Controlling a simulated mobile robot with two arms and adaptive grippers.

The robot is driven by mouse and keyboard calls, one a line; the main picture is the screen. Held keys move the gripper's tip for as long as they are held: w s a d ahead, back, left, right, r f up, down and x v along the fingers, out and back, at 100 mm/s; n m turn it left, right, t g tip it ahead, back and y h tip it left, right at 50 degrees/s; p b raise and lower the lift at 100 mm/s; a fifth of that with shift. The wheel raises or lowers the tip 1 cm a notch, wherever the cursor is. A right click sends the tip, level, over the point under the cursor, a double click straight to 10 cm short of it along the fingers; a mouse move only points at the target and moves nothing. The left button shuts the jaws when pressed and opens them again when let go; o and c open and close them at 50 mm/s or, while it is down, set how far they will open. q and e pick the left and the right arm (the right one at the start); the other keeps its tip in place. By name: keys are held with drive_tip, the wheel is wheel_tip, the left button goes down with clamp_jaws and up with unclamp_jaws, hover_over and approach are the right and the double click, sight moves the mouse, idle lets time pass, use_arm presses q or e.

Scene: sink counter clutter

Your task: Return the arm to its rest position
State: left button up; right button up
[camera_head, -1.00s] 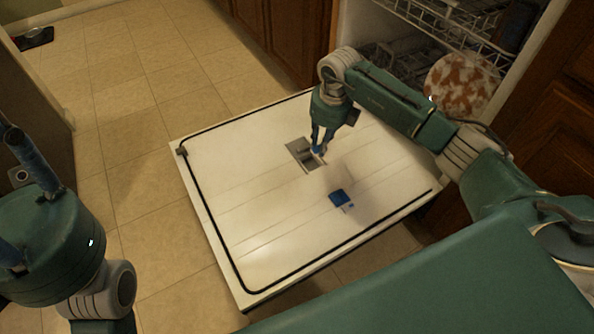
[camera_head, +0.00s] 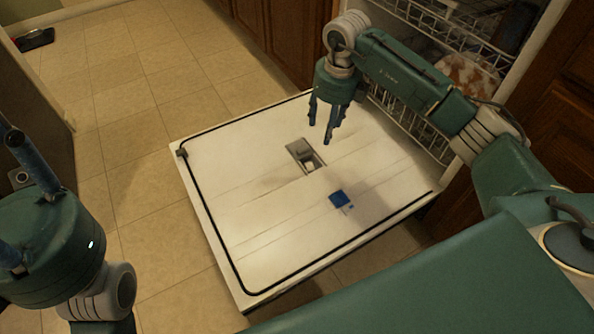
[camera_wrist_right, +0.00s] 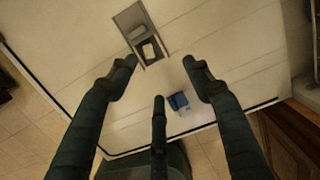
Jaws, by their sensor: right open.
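My right gripper (camera_head: 325,130) is open and empty above the white dishwasher door (camera_head: 235,160), which lies folded down flat. In the right wrist view its fingers (camera_wrist_right: 158,75) are spread wide with nothing between them. The detergent compartment (camera_head: 304,155) in the door stands open with a small pale block (camera_head: 310,166) in it; it also shows in the wrist view (camera_wrist_right: 135,27). My left gripper (camera_head: 30,200) is at the left edge, partly cut off; whether it is open is unclear.
A blue piece (camera_head: 338,197) lies on the door. Wire racks (camera_head: 430,30) are inside the dishwasher, with a patterned brown-and-white plate (camera_head: 468,78) partly hidden by my right arm. Wooden cabinets (camera_head: 290,35) stand behind. The tiled floor (camera_head: 140,110) to the left is largely clear.

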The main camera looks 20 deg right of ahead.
drive_tip(key=r, duration=0.3)
drive_tip(key=shift+s+r, duration=0.25)
